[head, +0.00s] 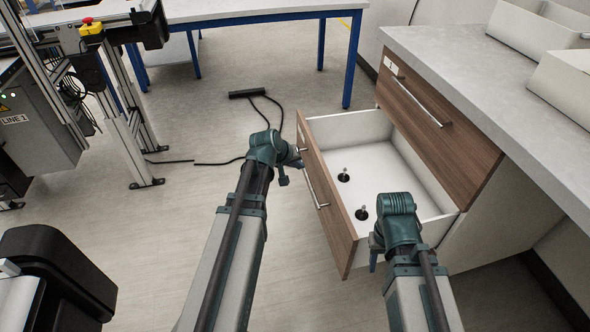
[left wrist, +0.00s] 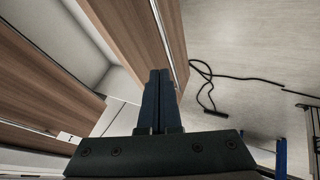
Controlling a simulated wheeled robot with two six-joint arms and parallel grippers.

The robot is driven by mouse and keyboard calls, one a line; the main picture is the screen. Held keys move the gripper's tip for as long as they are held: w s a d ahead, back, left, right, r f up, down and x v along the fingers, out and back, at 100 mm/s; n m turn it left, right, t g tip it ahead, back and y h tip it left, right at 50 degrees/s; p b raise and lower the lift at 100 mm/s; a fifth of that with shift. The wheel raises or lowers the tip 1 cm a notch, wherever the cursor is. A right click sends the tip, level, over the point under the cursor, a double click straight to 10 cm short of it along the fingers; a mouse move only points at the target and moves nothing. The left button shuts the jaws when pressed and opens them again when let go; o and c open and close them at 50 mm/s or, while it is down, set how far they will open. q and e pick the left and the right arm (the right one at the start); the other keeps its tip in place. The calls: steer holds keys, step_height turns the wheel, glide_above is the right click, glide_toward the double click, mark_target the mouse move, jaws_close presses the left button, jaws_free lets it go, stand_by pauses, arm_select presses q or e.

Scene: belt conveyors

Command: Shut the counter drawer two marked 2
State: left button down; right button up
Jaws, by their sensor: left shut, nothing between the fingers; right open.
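A wood-fronted counter drawer (head: 332,210) stands pulled out, with a white inside and a bar handle (head: 315,188) on its front. Its front also shows in the left wrist view (left wrist: 125,30). A 2 on it cannot be read. My left gripper (head: 299,164) is shut and empty at the outer face of the drawer front, near its far end. In the left wrist view its fingers (left wrist: 158,85) overlap the front; contact cannot be told. My right gripper (head: 374,258) is open beside the drawer's near corner, its fingers partly hidden by its wrist.
Two small dark round items (head: 361,213) with pegs lie inside the drawer. A shut upper drawer (head: 440,125) with a small label sits under the grey countertop (head: 480,75). A black bar with a cable (head: 247,94) lies on the floor.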

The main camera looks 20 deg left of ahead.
mark_target(319, 169)
arm_select(q)
steer(key=w+d+f+b, duration=0.1)
steer(key=w, duration=0.1)
steer(key=w+d+f+b, duration=0.1)
steer(key=d+f, duration=0.1)
steer(key=shift+w, duration=0.4)
steer(key=shift+w+d, duration=0.35)
steer(key=shift+d, duration=0.15)
arm_select(e)
steer(key=shift+f, duration=1.55)
arm_select(q)
steer(key=w+d, duration=0.8)
steer(key=d, duration=0.5)
steer(key=w+d, duration=0.9)
steer(key=d, duration=0.3)
steer(key=shift+w+d, duration=0.15)
steer(key=shift+d, duration=0.2)
steer(key=shift+a, duration=0.1)
